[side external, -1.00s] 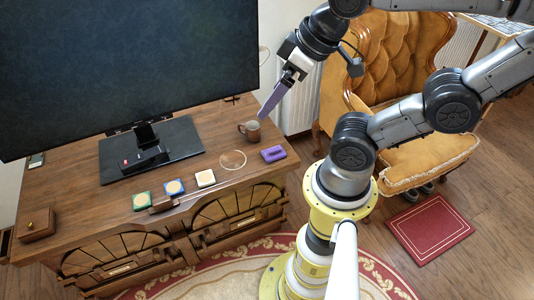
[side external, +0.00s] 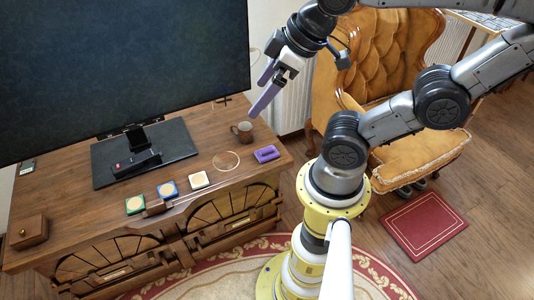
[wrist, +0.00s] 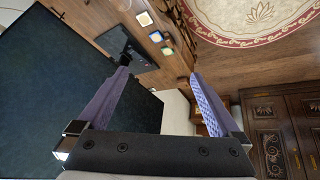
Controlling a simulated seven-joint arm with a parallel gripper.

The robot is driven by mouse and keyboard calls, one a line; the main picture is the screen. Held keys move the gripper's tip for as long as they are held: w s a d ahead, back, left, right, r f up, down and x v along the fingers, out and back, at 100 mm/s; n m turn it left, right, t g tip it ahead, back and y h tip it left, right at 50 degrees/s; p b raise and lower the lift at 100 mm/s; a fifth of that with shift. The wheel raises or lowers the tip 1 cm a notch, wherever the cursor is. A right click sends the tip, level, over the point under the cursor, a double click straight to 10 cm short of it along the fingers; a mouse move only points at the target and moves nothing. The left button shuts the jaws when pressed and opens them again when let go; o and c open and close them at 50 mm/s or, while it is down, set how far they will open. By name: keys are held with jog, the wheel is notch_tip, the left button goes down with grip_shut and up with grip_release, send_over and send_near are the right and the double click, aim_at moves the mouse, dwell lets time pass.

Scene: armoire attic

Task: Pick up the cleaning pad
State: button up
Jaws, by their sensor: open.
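A small purple block with a dark top (side external: 266,154) lies near the right front edge of the wooden cabinet top in the side view. It may be the cleaning pad, but its kind is not certain. My gripper (side external: 257,99) is open and empty, with long purple fingers pointing down and left. It is above the cabinet's right end, near the mug and apart from the purple block. In the wrist view my gripper (wrist: 159,74) shows both fingers wide apart with nothing between them. I cannot make out the purple block there.
A brown mug (side external: 243,132) stands behind the purple block. A thin ring (side external: 226,161) and green (side external: 135,204), blue (side external: 168,189) and white (side external: 199,179) squares lie to its left. A large screen (side external: 120,65) stands behind. An armchair (side external: 390,60) is at right.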

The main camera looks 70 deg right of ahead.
jog(key=w+d+r+n, duration=0.25)
jog(key=w+n, duration=0.35)
jog(key=w, duration=0.4)
jog(key=w+d+f+n+g+h, duration=0.1)
jog(key=w+d+f+n+h, duration=0.15)
jog(key=w+d+f, duration=0.7)
jog(key=m+g+y, duration=0.2)
jog(key=g+y, duration=0.1)
jog(key=g, duration=0.2)
send_over(267, 149)
notch_tip(267, 149, down, 26)
jog(key=shift+h, duration=0.25)
notch_tip(267, 149, down, 14)
jog(key=shift+r, duration=0.25)
jog(key=c, duration=1.2)
